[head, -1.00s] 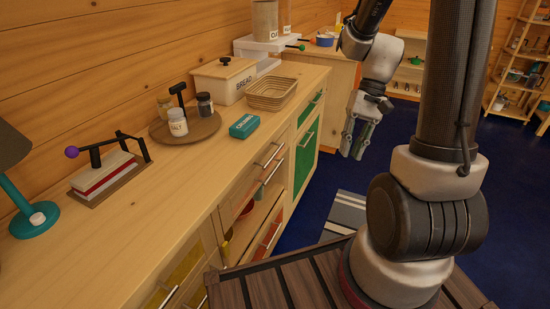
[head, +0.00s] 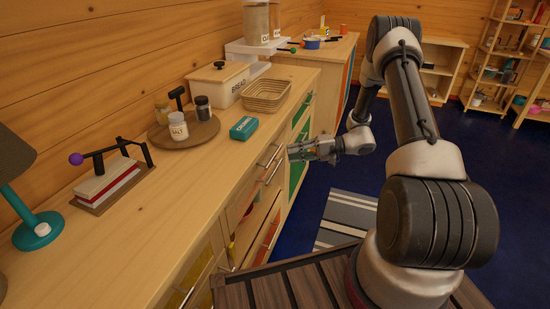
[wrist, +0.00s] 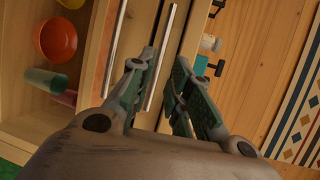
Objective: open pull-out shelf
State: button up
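My gripper (head: 290,152) is open beside the counter's front, its fingers pointing left toward two silver bar handles. The upper handle (head: 268,155) and the lower handle (head: 273,170) sit close together. In the wrist view, a long silver bar (wrist: 169,30) runs between the open fingers of my gripper (wrist: 160,65); I cannot tell whether they touch it. A second bar (wrist: 118,40) lies to its left, by a wooden front. An open compartment shows an orange bowl (wrist: 56,38) and a teal cup (wrist: 44,80). Which front is the pull-out shelf is unclear; it looks closed.
The wooden counter (head: 130,235) carries a bread box (head: 216,88), a basket (head: 268,95), a round tray (head: 205,132), a teal box (head: 243,128) and a lever press (head: 108,185). A striped rug (head: 348,218) lies on the blue floor, which is otherwise clear nearby.

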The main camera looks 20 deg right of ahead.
aim_at(274, 155)
jog(key=x, duration=0.7)
jog(key=shift+a+f, duration=0.1)
jog(key=shift+a, duration=0.2)
grip_shut()
